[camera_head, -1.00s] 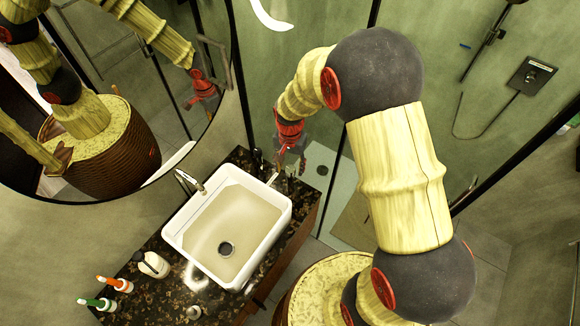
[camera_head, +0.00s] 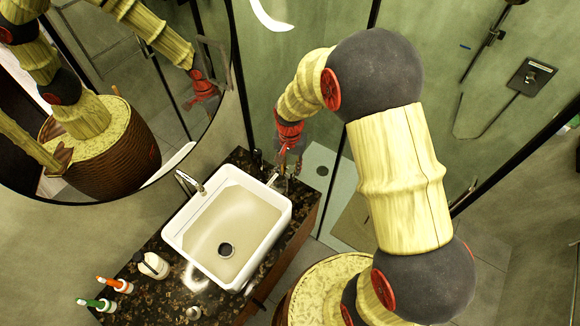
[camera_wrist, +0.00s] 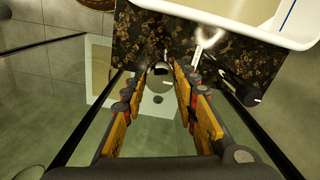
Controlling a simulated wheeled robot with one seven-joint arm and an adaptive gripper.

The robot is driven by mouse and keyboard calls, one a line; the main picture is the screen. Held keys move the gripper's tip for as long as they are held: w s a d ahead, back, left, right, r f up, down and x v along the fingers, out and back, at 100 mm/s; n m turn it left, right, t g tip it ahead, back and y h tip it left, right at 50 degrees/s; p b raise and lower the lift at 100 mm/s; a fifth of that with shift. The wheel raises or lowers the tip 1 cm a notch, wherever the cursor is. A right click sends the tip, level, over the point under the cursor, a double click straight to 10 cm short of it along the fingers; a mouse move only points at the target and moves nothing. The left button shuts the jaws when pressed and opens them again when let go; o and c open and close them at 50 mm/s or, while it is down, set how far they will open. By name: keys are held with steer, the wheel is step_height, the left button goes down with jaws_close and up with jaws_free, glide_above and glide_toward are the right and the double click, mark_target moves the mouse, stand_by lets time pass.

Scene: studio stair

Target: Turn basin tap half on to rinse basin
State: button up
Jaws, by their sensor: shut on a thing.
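The white basin (camera_head: 188,240) is set in a dark speckled counter. A chrome tap (camera_head: 190,182) stands at its left rear edge, apart from my gripper. My gripper (camera_head: 284,166) is low over the counter's far right end, just beyond the basin's right corner. In the wrist view my gripper (camera_wrist: 160,74) has its orange fingers on either side of a small rounded chrome fitting (camera_wrist: 160,68) and is shut on it. A pale chrome bar (camera_wrist: 205,42) lies beside it, towards the basin. The fitting's lower part is hidden. I see no clear water stream.
A dark cylinder (camera_wrist: 240,86) is close beside the fingers. A white pump bottle (camera_head: 152,265) and orange- and green-topped bottles (camera_head: 115,285) stand on the counter's near left. A round mirror (camera_head: 130,180) hangs at left. Glass panels with dark frames (camera_head: 245,80) stand close behind my gripper.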

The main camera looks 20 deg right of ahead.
steer(key=shift+n, duration=0.3)
steer(key=n+p, duration=0.1)
steer(key=n, duration=0.2)
steer(key=shift+r+n, duration=0.1)
steer(key=shift+n, duration=0.2)
steer(key=n+p, duration=0.1)
steer(key=n, duration=0.3)
steer(key=shift+p, duration=0.3)
steer(key=n, duration=0.5)
steer(key=shift+p, duration=0.4)
steer(key=n, duration=0.4)
steer(key=shift+n+p, duration=0.35)
steer(key=shift+n, duration=0.05)
steer(key=o, duration=1.1)
steer(key=shift+o, duration=0.2)
